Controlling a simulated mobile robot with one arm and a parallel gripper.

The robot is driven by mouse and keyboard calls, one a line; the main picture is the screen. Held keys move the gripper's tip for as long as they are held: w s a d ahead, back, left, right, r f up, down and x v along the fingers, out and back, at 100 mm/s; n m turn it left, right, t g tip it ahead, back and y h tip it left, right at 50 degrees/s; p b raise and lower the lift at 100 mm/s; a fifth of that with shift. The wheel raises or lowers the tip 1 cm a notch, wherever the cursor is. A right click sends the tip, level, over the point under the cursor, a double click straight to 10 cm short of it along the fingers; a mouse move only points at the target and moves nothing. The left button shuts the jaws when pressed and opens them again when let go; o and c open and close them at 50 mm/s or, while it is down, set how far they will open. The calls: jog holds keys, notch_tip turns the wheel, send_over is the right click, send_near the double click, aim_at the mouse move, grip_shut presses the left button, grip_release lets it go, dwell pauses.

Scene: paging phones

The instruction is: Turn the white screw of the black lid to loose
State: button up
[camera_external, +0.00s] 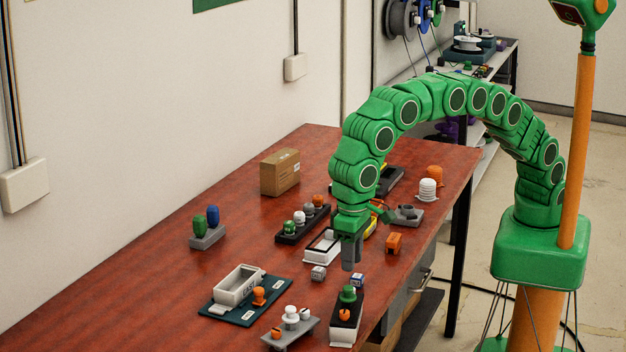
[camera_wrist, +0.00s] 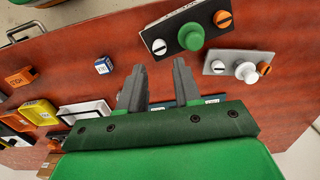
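The black lid (camera_wrist: 174,33) lies on its box and shows at the top of the wrist view. A slotted white screw (camera_wrist: 159,47) is at its left end, a green knob (camera_wrist: 191,36) in the middle, and a slotted orange screw (camera_wrist: 222,18) at its right end. In the external view the black lid (camera_external: 345,305) is at the table's near right edge; I cannot make out its white screw there. My gripper (camera_external: 352,262) points down above the table, behind the lid and apart from it. In the wrist view its fingers (camera_wrist: 158,92) are spread with nothing between them.
A grey plate (camera_wrist: 220,55) with a white knob and two screws lies beside the lid. Small cubes (camera_external: 318,273) and a white-rimmed tray (camera_external: 322,246) are near my gripper. The table's left side is mostly clear.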

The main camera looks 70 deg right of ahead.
notch_tip(320, 180, down, 7)
jog(key=shift+f, duration=0.2)
dwell(0.3)
grip_shut()
